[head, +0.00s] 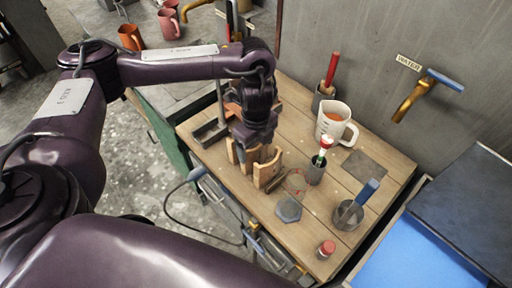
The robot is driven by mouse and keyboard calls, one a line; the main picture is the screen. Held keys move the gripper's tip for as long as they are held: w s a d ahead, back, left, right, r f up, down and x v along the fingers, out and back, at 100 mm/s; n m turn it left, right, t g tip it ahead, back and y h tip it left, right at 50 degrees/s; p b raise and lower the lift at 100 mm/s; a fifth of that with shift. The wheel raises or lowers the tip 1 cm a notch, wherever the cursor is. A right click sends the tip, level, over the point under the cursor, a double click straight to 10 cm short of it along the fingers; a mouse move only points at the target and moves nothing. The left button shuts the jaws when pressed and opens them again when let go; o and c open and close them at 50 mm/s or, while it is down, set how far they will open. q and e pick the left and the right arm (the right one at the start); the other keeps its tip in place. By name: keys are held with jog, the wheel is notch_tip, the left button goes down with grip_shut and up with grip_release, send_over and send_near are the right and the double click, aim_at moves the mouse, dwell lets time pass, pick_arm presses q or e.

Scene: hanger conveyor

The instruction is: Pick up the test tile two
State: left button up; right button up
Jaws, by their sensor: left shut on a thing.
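My left gripper (250,150) reaches down from the upper left over the wooden worktop. It is shut on a tan, clay-coloured piece that looks like a test tile (245,160), partly hidden by the dark gripper body. A second tan piece with a curved upper edge (267,169) stands upright just right of the fingers, very close to them. I cannot read any number, so which piece is test tile two is unclear. I cannot tell whether the held piece is clear of the worktop. My right gripper is not in view.
On the worktop (345,210) stand a white measuring jug (332,122), a dark cup with a red-and-white tool (316,172), a metal cup with a blue-handled tool (348,215), a blue-grey hexagonal piece (289,209) and a red-lidded jar (326,249). A brass tap (411,101) juts from the wall.

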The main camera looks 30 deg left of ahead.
pick_arm(q)
notch_tip(320, 180, up, 19)
jog(key=p, duration=0.3)
jog(key=shift+r, duration=0.15)
dwell(0.3)
